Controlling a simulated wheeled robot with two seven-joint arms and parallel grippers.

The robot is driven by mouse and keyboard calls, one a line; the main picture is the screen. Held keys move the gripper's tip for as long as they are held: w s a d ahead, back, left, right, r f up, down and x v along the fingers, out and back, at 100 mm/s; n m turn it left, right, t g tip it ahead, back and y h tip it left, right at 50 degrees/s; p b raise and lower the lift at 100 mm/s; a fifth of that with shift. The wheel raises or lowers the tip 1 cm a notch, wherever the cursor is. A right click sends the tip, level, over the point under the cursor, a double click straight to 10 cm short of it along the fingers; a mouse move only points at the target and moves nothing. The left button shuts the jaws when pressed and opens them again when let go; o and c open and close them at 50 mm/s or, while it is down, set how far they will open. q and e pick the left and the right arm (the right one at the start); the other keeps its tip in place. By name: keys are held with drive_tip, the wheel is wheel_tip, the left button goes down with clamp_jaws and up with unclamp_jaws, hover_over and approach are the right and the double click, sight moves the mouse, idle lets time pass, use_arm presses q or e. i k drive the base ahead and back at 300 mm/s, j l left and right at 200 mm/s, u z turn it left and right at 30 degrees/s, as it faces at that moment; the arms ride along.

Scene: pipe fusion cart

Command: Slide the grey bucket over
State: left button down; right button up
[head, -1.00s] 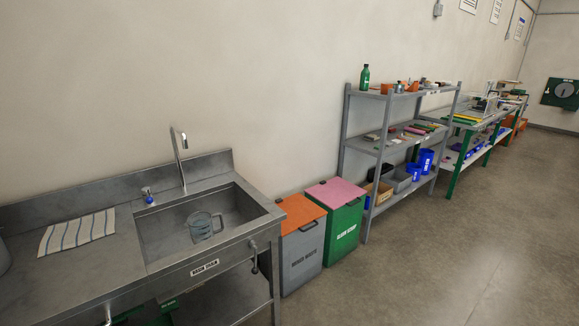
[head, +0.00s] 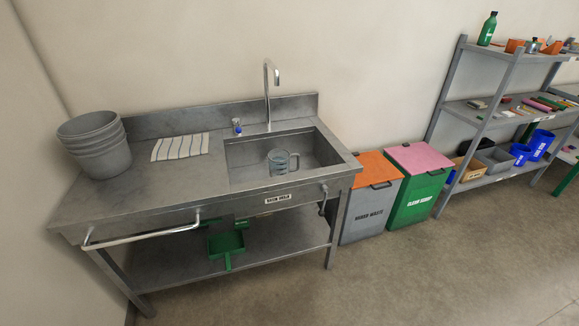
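A grey bucket (head: 95,145), which looks like several nested together, stands upright on the left end of the steel sink counter (head: 130,190). It is close to the wall corner at the left. A striped cloth (head: 180,147) lies flat on the counter to its right, apart from it. Neither of my grippers shows in the head view.
The sink basin (head: 245,155) holds a clear jug (head: 281,162). A rail (head: 140,238) runs along the counter front. A green dustpan (head: 226,244) is on the lower shelf. Two bins, grey (head: 368,212) and green (head: 417,203), stand right of the sink. Open floor lies in front.

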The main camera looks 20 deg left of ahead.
sight(96, 140)
drive_tip(key=u, duration=2)
